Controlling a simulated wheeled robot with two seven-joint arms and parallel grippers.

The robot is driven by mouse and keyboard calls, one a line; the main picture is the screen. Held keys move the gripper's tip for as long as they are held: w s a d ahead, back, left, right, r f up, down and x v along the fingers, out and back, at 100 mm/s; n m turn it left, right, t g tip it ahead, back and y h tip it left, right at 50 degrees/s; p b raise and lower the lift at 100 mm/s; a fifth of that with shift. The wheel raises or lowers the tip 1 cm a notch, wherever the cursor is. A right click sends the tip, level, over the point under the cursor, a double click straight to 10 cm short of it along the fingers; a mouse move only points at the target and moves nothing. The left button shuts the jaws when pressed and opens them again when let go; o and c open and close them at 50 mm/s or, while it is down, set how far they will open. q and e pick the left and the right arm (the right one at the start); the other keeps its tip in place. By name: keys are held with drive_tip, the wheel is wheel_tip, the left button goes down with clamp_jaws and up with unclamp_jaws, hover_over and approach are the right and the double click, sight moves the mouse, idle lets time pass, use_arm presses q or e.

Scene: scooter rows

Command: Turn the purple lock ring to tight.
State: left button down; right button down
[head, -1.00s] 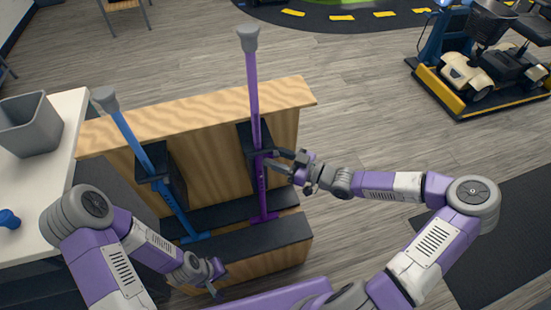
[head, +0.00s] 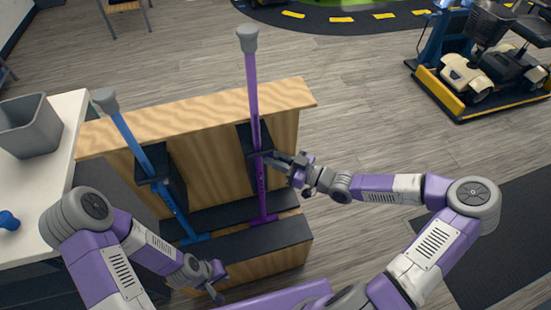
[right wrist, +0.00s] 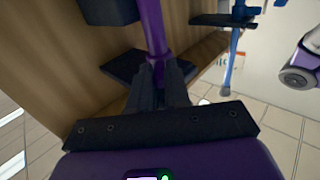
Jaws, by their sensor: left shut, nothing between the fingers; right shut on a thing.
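The purple pole (head: 253,100) stands in a dark holder on the wooden rack, with a grey cap on top. My right gripper (head: 270,156) is shut at the pole's collar height, from the right. In the right wrist view its fingers (right wrist: 161,75) close on the purple lock ring (right wrist: 157,56), which they partly hide. Whether the ring is loose or tight cannot be told. My left gripper (head: 218,276) is shut and empty, low in front of the rack, away from the pole.
A blue pole (head: 137,148) with a grey cap stands left of the purple one in the same wooden rack (head: 205,118). A white counter (head: 50,165) with a grey bin (head: 30,125) is at left.

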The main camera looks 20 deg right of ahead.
drive_tip(key=shift+s+a, duration=0.1)
drive_tip(key=shift+s+a+m+t+h+p, duration=0.25)
drive_tip(key=shift+a+m+t+h+p, duration=0.6)
drive_tip(key=shift+m+h, duration=1.1)
drive_tip(key=shift+s+a+m+t+h+p, duration=0.4)
drive_tip(key=shift+m+t+h+p, duration=0.75)
drive_tip(key=shift+h, duration=1.35)
drive_tip(key=shift+s+a+m+t+h+p, duration=0.15)
drive_tip(key=shift+a+m+t+h+p, duration=0.8)
drive_tip(key=shift+m+h, duration=1.05)
drive_tip(key=shift+d+h, duration=0.15)
drive_tip(key=shift+h, duration=0.3)
drive_tip(key=c, duration=1.1)
unclamp_jaws()
